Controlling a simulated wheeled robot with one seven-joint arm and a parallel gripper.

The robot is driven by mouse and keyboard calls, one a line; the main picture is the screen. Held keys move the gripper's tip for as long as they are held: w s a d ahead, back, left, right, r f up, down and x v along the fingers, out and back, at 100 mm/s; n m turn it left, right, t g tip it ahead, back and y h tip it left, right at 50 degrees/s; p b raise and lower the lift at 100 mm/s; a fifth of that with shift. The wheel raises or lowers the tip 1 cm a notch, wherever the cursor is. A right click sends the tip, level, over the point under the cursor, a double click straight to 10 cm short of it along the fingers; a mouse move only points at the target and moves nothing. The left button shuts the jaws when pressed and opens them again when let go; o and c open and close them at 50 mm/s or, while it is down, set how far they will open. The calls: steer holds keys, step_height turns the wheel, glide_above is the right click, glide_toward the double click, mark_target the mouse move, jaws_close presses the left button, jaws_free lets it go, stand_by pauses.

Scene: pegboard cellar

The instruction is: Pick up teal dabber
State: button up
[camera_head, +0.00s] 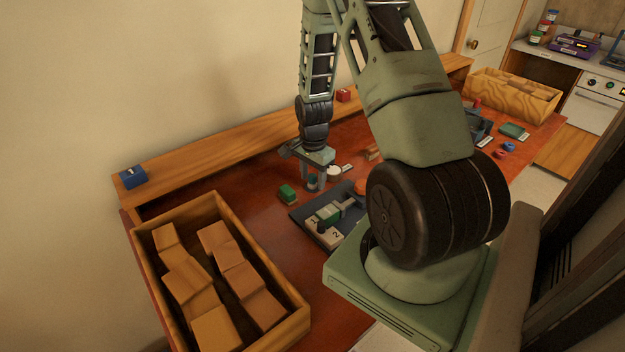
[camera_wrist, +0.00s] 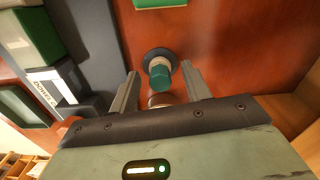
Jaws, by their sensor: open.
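The teal dabber (camera_wrist: 160,76) shows in the wrist view, with a teal top, a pale collar and a dark round base on the red-brown table. In the head view the dabber (camera_head: 312,181) is small and partly hidden by my gripper. My gripper (camera_wrist: 160,85) is open, with one finger on each side of the dabber's near part. In the head view my gripper (camera_head: 314,178) points down at the table. I cannot tell whether either finger touches the dabber.
A green block (camera_head: 287,194) lies left of my gripper. A dark tray (camera_head: 298,214) with green and white pieces lies in front. A wooden crate of blocks (camera_head: 146,262) stands at the near left. A ledge (camera_head: 210,147) with a blue block (camera_head: 133,177) runs along the wall.

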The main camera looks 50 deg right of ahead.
mark_target(313, 175)
jaws_close()
stand_by(0.3)
step_height(313, 175, up, 10)
steer(key=shift+b, duration=0.8)
steer(key=c, duration=1)
jaws_free()
